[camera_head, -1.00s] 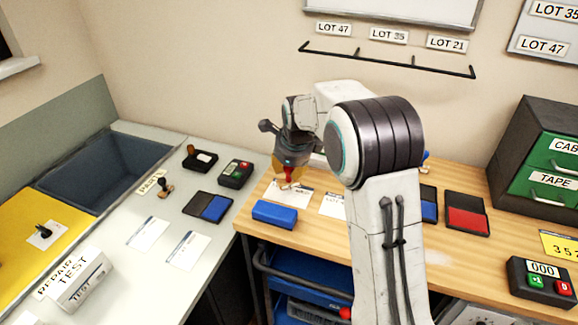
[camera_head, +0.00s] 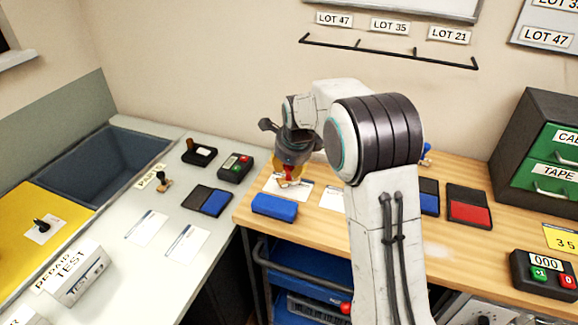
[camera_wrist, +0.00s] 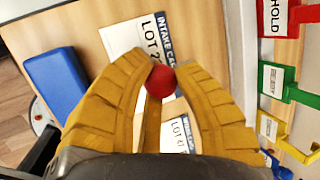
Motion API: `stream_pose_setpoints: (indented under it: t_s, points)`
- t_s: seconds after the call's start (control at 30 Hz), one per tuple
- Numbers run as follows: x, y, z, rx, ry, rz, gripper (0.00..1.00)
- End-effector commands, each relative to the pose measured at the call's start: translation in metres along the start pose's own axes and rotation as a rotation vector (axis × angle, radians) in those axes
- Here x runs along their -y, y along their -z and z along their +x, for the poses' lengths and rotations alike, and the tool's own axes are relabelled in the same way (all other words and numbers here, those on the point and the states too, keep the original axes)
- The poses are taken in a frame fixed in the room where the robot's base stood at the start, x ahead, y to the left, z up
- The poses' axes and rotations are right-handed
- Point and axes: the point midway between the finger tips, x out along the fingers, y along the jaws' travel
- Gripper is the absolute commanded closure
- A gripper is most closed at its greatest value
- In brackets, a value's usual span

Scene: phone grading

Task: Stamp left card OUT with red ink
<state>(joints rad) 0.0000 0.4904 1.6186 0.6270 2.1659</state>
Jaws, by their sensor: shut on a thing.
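My gripper (camera_head: 290,182) has yellow fingers shut on a red-handled stamp (camera_wrist: 160,82). It holds the stamp over the left card (camera_head: 272,186) on the wooden bench. The wrist view shows this white card (camera_wrist: 125,38) with "INTAKE CARD" and "LOT 2" printed on it; the rest is covered by the stamp and fingers. Whether the stamp touches the card cannot be told. A second card (camera_head: 332,198) lies to the right, partly behind my arm; it shows in the wrist view (camera_wrist: 180,132) with "LOT 47". The red ink pad (camera_head: 470,207) lies open farther right.
A blue block (camera_head: 274,206) lies just in front of the left card. A blue ink pad (camera_head: 429,199) stands beside the red one. A counter (camera_head: 545,272) is at the bench's right. Coloured hanging tags (camera_wrist: 278,75) show in the wrist view.

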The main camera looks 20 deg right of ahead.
Motion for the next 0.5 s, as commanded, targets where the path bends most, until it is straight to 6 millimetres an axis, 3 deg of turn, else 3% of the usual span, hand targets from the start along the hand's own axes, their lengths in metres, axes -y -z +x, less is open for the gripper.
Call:
stream_pose_setpoints:
  t_s: [0.5]
  points:
    - [-0.0013,0.0009,0.0037,0.0,0.0,0.0,1.0]
